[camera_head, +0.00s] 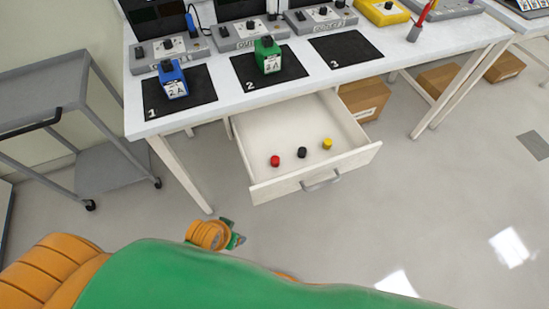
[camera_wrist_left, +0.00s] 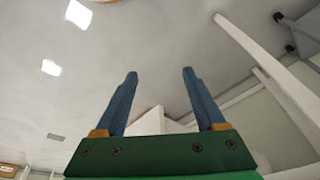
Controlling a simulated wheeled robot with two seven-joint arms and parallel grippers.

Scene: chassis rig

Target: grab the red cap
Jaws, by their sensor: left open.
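The red cap (camera_head: 275,160) lies on the floor of the open white drawer (camera_head: 318,162), at the left near its front. A black cap (camera_head: 302,152) and a yellow cap (camera_head: 327,143) lie to its right in the drawer. My left gripper (camera_head: 239,240) is small and partly hidden by my arm, outside and below the drawer's front left corner, apart from the caps. In the left wrist view my left gripper (camera_wrist_left: 159,72) is open, with nothing between its blue fingers. No cap shows there. My right gripper is not in view.
The white table (camera_head: 215,115) above the drawer carries black mats, a blue block (camera_head: 172,80) and a green block (camera_head: 267,55). A grey cart (camera_head: 110,165) stands at left. Cardboard boxes (camera_head: 365,98) lie under the table. The floor in front of the drawer is clear.

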